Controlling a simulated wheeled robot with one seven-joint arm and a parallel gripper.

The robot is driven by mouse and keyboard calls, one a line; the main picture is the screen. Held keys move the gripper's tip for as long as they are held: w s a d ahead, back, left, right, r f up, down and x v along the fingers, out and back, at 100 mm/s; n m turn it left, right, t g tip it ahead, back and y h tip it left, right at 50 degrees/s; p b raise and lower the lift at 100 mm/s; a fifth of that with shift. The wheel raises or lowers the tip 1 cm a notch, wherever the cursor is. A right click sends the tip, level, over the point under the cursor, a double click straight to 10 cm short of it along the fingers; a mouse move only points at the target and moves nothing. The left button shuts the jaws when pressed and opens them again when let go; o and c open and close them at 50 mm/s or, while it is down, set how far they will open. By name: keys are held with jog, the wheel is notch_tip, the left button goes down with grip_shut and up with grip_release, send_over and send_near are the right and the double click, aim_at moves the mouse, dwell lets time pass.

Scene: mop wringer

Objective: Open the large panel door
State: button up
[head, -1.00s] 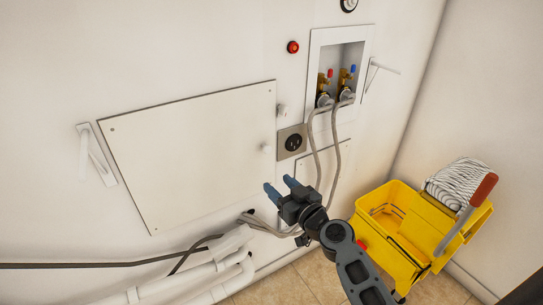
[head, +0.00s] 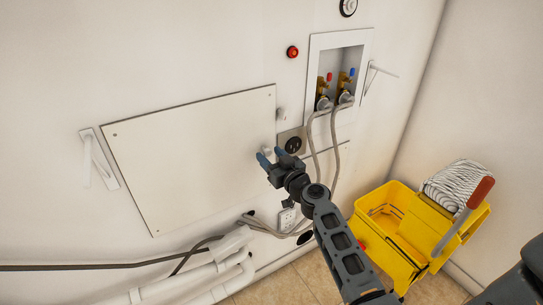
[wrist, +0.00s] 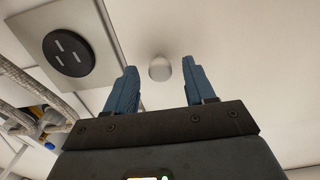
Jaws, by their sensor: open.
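The large white panel door (head: 185,160) is flush in the wall at left and looks shut. A small pale round knob (head: 267,151) sits near its right edge and shows in the wrist view (wrist: 159,68). My gripper (head: 271,156) is at that right edge. Its blue fingers are open and empty. In the wrist view the knob is just beyond the fingertips (wrist: 159,72), between them in the picture. I cannot tell whether they touch it.
A round black socket (head: 293,145) is right of the panel. A recessed valve box (head: 339,75) with grey hoses is above right. White pipes (head: 190,283) and a dark cable run low at left. A yellow mop bucket (head: 395,240) stands on the floor at right.

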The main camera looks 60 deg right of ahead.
jog(key=shift+c, duration=0.5)
grip_shut()
